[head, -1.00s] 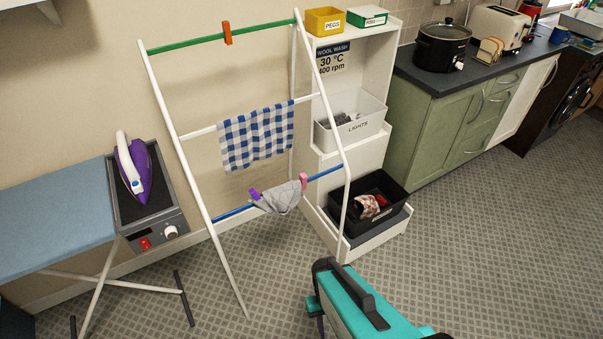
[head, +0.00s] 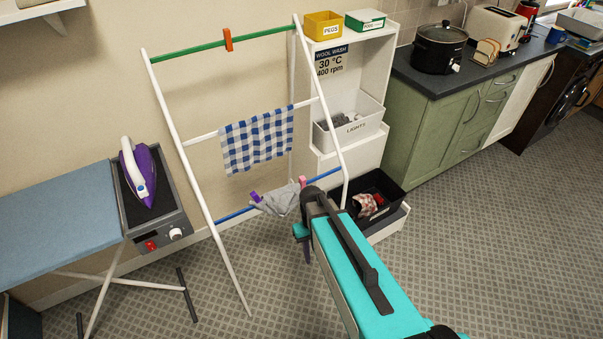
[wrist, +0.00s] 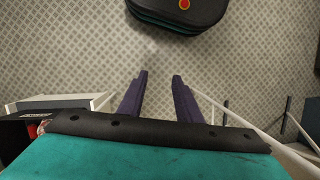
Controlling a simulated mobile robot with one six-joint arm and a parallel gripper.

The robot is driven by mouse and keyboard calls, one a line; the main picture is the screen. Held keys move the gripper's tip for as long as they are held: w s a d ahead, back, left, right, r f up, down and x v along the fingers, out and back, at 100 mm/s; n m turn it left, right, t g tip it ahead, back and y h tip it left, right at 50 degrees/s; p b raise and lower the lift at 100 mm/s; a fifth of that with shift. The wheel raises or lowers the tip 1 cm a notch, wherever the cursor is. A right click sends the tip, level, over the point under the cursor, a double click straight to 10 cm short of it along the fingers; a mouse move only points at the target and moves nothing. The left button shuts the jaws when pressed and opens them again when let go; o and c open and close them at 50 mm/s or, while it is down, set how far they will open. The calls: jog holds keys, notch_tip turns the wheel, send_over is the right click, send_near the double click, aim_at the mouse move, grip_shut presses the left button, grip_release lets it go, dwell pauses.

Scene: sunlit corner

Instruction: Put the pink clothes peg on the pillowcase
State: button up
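The pink clothes peg (head: 302,181) is on the blue rail of the drying rack, at the right end of a small grey cloth (head: 277,202). A blue-and-white checked cloth (head: 257,142) hangs over the white middle rail, with no peg seen on it. It may be the pillowcase; I cannot tell for sure. My gripper (wrist: 158,80) is open and empty in the wrist view, with its two dark fingers apart over the floor. In the head view it is in front of the rack's lower right, near the grey cloth, and its fingertips are mostly hidden.
A purple peg (head: 254,196) holds the grey cloth's left end. An orange peg (head: 228,40) is on the green top rail. The rack's white right leg (head: 322,95) stands near my arm. A black bin (head: 375,188) is at right, and an iron (head: 137,170) at left.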

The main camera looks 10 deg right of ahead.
jog(key=w+r+n+t+p, duration=0.1)
jog(key=w+r+p, duration=0.1)
jog(key=w+r, duration=0.8)
jog(key=w+r+n+t+p, duration=0.1)
jog(key=w+r+t+p, duration=0.1)
jog(key=w+r, duration=0.8)
notch_tip(320, 180, up, 9)
jog(key=shift+w+r+p, duration=0.2)
jog(key=shift+w+p, duration=0.2)
jog(key=shift+p, duration=0.35)
jog(key=shift+f, duration=0.15)
jog(key=shift+f+b, duration=2.75)
jog(key=shift+f, duration=2.15)
jog(key=c, duration=0.7)
jog(key=shift+r+p, duration=2)
jog(key=shift+r, duration=1.55)
jog(key=shift+c, duration=0.2)
